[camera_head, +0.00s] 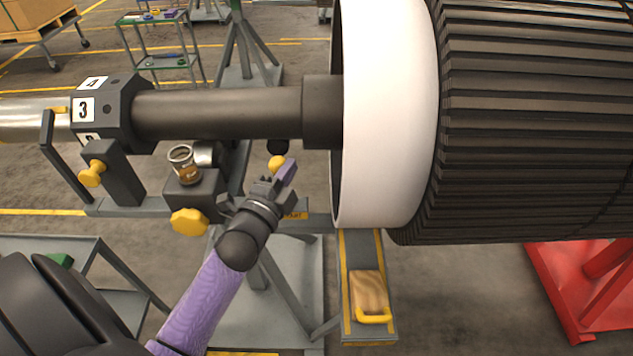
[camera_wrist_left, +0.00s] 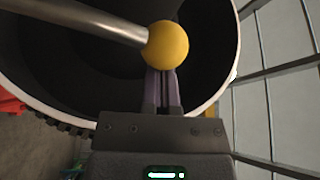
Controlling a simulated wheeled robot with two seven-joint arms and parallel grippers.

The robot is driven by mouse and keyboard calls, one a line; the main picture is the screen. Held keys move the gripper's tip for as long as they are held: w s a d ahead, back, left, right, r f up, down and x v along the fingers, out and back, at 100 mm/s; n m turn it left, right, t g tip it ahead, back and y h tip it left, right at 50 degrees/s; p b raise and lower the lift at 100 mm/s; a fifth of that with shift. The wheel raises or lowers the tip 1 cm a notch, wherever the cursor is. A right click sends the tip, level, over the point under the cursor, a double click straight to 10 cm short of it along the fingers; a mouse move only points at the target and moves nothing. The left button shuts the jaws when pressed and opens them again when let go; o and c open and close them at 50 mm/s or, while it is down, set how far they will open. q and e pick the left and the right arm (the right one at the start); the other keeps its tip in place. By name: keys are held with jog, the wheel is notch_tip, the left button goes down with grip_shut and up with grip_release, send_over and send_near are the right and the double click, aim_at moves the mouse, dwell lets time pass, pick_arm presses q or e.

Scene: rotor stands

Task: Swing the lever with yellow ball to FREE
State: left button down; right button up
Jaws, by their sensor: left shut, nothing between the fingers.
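The yellow ball (camera_head: 276,163) of the lever sits just under the dark shaft, left of the white rotor ring. In the left wrist view the ball (camera_wrist_left: 167,45) is on the end of a grey metal rod (camera_wrist_left: 90,20) coming in from the upper left. My left gripper (camera_head: 287,171) is shut, its purple fingertips right at the ball. In the left wrist view the shut fingers (camera_wrist_left: 162,78) end against or just short of the ball; I cannot tell whether they touch. In the head view most of the rod is hidden. No FREE mark is readable. My right gripper is not in view.
The large rotor (camera_head: 540,120) with its white ring (camera_head: 390,110) fills the right. The dark shaft (camera_head: 220,115) runs across above my gripper. A clamp block with a yellow knob (camera_head: 190,221) and a cup (camera_head: 183,163) stands left of my wrist. A tan pad (camera_head: 369,290) lies below right.

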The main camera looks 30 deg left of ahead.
pick_arm(q)
jog(key=s+a+n+t+y+b, duration=0.2)
jog(key=s+a+n+y, duration=0.2)
jog(key=a+n, duration=0.4)
jog(key=shift+s+f+n+y, duration=0.3)
jog(key=shift+s+f+n, duration=0.1)
jog(key=shift+n, duration=1)
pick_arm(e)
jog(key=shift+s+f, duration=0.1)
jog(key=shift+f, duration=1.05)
